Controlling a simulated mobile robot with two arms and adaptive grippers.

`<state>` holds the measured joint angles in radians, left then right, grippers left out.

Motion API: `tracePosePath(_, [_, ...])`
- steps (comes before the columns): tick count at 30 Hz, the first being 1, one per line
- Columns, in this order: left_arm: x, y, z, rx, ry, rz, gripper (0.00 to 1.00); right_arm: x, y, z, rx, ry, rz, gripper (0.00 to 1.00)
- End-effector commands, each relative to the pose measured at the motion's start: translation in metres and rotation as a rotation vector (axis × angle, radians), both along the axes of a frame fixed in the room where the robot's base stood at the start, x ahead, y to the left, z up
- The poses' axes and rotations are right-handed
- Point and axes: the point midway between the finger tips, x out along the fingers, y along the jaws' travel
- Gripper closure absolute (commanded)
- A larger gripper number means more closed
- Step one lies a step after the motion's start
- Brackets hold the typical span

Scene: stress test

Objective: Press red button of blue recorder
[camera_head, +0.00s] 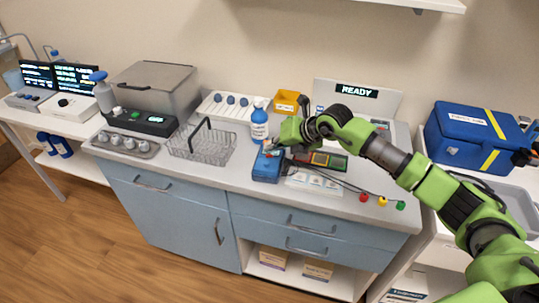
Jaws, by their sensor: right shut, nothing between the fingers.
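The blue recorder (266,172) is a small blue box on the grey counter, near its front edge, left of centre of the right half. My right gripper (277,149) is shut and empty, with its tips right at the recorder's top. A small reddish spot shows at the tips, but I cannot tell whether it is the red button or whether the tips touch it. The gripper and wrist hide part of the recorder's far side. My left gripper is not in view.
A blue-capped bottle (259,126) stands close behind the recorder. A wire basket (203,148) is to its left. Cables with red, yellow and green ends (383,201) lie to the right. A panel reading READY (357,92) stands behind, and a blue case (470,138) is at right.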

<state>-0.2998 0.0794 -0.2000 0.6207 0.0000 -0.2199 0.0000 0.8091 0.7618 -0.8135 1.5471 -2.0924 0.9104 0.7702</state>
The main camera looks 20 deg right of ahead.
Motion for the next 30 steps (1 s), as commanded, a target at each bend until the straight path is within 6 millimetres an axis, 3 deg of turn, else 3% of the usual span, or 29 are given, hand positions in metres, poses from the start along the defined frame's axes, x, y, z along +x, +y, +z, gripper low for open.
tracePosePath(30, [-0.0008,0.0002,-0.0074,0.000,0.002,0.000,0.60,-0.0001,-0.0001,-0.0083,0.000,0.000,0.000,1.00])
